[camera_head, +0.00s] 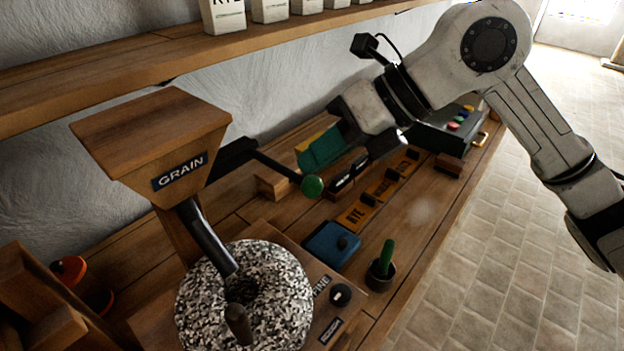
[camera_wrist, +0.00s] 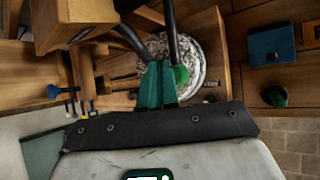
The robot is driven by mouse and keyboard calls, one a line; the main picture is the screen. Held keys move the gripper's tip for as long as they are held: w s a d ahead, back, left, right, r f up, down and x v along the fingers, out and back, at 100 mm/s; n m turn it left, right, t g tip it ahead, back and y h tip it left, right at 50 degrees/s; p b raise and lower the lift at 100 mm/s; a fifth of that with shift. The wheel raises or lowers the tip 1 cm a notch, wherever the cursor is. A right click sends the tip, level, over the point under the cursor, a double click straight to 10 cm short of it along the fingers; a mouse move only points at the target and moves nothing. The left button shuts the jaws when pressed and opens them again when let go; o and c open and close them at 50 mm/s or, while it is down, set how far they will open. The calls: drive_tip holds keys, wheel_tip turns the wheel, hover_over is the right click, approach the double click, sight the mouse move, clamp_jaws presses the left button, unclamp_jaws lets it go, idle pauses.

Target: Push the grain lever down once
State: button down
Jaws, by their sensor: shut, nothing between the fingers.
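The grain lever is a black arm ending in a green ball knob (camera_head: 312,186), reaching right from the wooden hopper marked GRAIN (camera_head: 180,172). The lever slopes down toward its knob. My gripper (camera_head: 308,160) has teal fingers, shut and empty, just above the knob in the head view. In the wrist view the fingertips (camera_wrist: 159,66) lie together, and the green knob (camera_wrist: 181,75) shows right beside them, partly behind the right finger. I cannot tell whether they touch. The hopper (camera_wrist: 75,20) shows at the upper left there.
A speckled millstone (camera_head: 285,275) sits below the hopper's spout. A blue block (camera_head: 330,245), a green-handled item in a dark cup (camera_head: 383,265) and labelled blocks (camera_head: 357,214) stand on the bench. A shelf (camera_head: 130,75) with white bags runs above along the wall.

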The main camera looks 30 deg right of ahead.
sight(320, 179)
drive_tip(key=shift+f+b, duration=2.35)
drive_tip(key=shift+b, duration=0.25)
idle(2.6)
drive_tip(key=shift+r, duration=0.1)
idle(0.5)
drive_tip(key=shift+r+p, duration=1.4)
drive_tip(key=shift+r, duration=1.3)
drive_tip(key=shift+r+p, duration=1.15)
drive_tip(key=shift+r, duration=1.35)
